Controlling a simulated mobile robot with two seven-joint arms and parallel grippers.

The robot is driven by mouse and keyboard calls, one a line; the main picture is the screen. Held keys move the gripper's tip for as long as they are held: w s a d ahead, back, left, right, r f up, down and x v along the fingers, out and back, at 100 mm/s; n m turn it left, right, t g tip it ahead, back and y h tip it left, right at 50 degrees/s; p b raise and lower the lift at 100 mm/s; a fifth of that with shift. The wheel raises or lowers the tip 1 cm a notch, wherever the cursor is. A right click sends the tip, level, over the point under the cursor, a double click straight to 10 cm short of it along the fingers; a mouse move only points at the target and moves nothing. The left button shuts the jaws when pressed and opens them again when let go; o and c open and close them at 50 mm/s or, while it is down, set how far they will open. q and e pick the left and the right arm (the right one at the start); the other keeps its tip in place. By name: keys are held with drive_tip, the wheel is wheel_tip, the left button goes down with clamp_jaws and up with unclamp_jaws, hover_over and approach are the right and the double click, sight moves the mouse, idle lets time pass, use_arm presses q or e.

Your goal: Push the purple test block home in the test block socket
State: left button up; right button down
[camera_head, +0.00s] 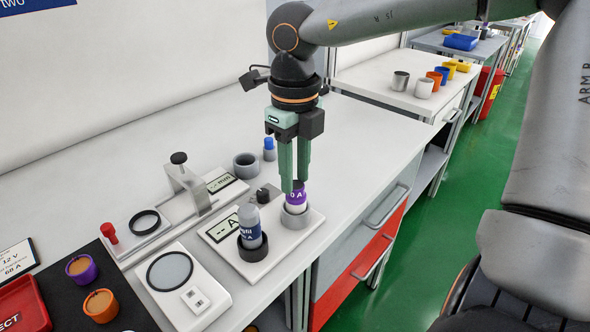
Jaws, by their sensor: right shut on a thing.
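The purple test block (297,198), with a white label band, stands upright in a grey ring-shaped socket (294,220) at the right of a white base plate (222,232). Its lower part is hidden by the socket's rim; I cannot tell how deep it sits. My right gripper (293,187) points straight down with its green fingers at the top of the block, shut on it. The fingers cover part of the block's upper end. My left gripper is not in view.
Just left, a grey-and-blue labelled cylinder (250,226) stands in a black ring (253,250) on the same plate. A small clamp stand (187,184) and a round-dial device (183,290) are further left. The bench's front edge is close on the right.

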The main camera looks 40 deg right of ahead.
sight(295, 184)
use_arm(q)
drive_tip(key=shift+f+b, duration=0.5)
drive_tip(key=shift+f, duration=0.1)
use_arm(e)
drive_tip(key=shift+f, duration=0.6)
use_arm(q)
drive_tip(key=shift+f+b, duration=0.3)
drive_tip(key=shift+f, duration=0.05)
use_arm(e)
drive_tip(key=shift+f, duration=0.35)
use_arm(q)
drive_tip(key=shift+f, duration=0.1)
use_arm(e)
drive_tip(key=shift+f, duration=0.1)
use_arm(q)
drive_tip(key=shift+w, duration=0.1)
use_arm(e)
drive_tip(key=c, duration=0.5)
unclamp_jaws()
